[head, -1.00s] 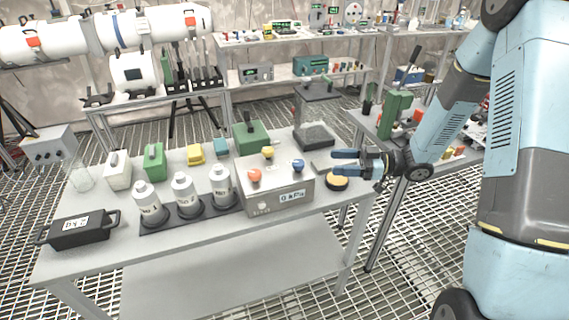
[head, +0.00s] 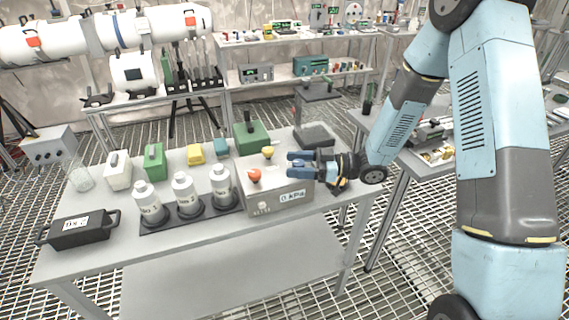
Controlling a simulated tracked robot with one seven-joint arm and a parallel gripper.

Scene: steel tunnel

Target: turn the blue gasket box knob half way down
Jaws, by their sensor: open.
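The gasket box (head: 262,205) is a grey metal box on the right part of the near table, with a "0 kPa" label on its front. An orange knob (head: 254,175) and a yellow knob (head: 267,152) stand on its top. My gripper (head: 298,165) is over the right side of the box top, its two blue fingers apart and pointing left. The fingers cover the blue knob's place. The knob cannot be told apart from the blue fingers, nor can I tell whether they touch it.
Three white bottles (head: 185,190) stand in a dark rack left of the box. Green, yellow and teal boxes stand behind. A black case (head: 77,230) sits at the table's left end. A grey stand (head: 318,130) is behind my gripper.

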